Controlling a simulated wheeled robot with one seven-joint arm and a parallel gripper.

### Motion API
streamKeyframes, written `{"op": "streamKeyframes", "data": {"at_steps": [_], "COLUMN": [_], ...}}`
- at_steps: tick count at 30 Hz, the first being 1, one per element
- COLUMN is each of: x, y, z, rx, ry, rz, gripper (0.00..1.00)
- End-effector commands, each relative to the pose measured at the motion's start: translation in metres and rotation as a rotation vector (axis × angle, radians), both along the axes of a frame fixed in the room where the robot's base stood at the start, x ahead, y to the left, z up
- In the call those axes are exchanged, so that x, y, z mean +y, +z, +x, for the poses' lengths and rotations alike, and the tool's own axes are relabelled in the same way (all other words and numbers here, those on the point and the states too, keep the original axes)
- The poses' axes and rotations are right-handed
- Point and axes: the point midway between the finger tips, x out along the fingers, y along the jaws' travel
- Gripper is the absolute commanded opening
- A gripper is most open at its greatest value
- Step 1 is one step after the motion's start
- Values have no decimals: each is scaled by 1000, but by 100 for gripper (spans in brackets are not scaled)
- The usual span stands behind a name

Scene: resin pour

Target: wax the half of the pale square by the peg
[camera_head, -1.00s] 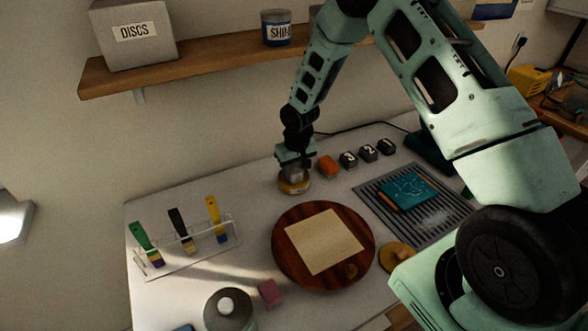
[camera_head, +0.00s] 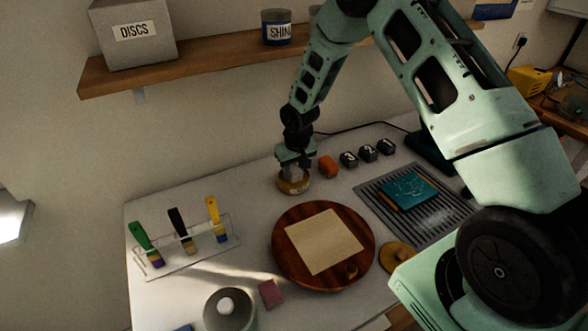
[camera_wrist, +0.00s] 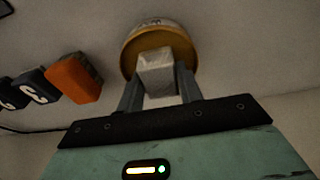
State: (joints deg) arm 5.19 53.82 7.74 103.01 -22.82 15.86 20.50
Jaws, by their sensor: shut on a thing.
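The pale square (camera_head: 324,241) lies on a round dark-red wooden board (camera_head: 290,271) in the middle of the table. A small brownish peg (camera_head: 351,271) stands on the board near the square's lower right corner. My gripper (camera_head: 292,172) is at the back of the table, behind the board. It is shut on a pale block (camera_wrist: 157,74), also seen in the wrist view. A round yellow-brown tin (camera_head: 294,187) is directly below the block; it also shows in the wrist view (camera_wrist: 131,56). I cannot tell whether the block touches the tin's contents.
An orange block (camera_head: 328,167) and dark numbered blocks (camera_head: 367,153) stand right of my gripper. A ribbed mat (camera_head: 437,222) holds a teal slab (camera_head: 408,187). A clear rack (camera_head: 205,247) of brushes, a pink block (camera_head: 271,294) and a grey round container (camera_head: 229,318) are at left and front.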

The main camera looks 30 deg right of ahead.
Motion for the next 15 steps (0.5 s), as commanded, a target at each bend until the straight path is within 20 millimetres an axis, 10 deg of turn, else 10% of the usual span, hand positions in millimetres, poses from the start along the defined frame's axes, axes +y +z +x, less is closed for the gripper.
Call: {"op": "streamKeyframes", "data": {"at_steps": [15], "x": [0], "y": [32], "z": [-1], "rx": [2], "ry": [1], "rz": [0], "gripper": [18]}}
